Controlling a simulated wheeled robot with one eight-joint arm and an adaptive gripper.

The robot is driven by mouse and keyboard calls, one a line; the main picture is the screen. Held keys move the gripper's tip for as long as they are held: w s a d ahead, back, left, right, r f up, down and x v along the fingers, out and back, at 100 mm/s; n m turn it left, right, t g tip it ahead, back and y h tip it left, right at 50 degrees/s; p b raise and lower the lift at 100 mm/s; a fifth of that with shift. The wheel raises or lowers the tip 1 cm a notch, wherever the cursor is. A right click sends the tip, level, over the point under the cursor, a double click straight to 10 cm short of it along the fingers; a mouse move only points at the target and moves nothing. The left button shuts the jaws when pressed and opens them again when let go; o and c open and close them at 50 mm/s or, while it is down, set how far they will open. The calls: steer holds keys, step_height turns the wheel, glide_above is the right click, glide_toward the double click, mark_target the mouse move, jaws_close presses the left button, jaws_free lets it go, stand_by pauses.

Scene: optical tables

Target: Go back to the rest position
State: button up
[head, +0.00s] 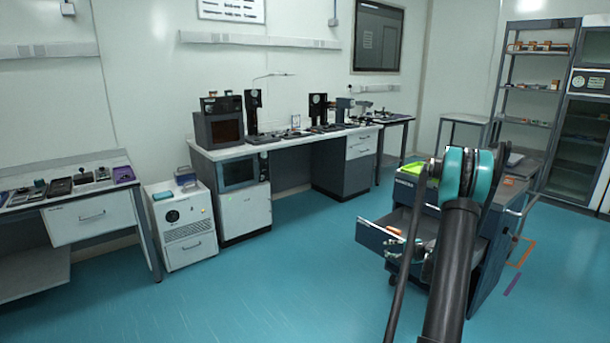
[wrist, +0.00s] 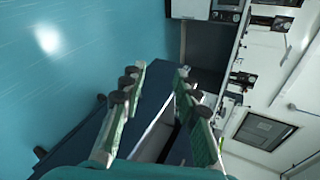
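My gripper (wrist: 160,72) shows in the wrist view with its two green fingers apart. I see nothing held between them. In the wrist view a dark blue surface with a pale edge lies behind the fingers. I cannot tell whether the fingers touch it.
The cart's drawer (head: 372,236) stands pulled out. A workbench (head: 225,154) with instruments lines the back wall. A white cabinet (head: 187,235) stands beside the left bench (head: 62,179). Shelves (head: 527,82) stand at the right. The blue floor (head: 270,270) is clear in the middle.

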steer(key=s+a+r+n+g+h, duration=0.1)
steer(key=s+a+r+n+g, duration=0.1)
steer(key=s+a+r+n, duration=0.45)
steer(key=s+a+r+n+g+h, duration=0.15)
steer(key=s+a+r, duration=0.25)
steer(key=s+a, duration=0.55)
steer(key=s+f+n+g+h, duration=0.1)
steer(key=s+n+g+h, duration=0.2)
steer(key=s, duration=2.4)
steer(key=n, duration=0.3)
steer(key=shift+a+f+n, duration=0.25)
steer(key=shift+f+n, duration=0.05)
steer(key=shift+f, duration=0.05)
steer(key=shift+o, duration=0.2)
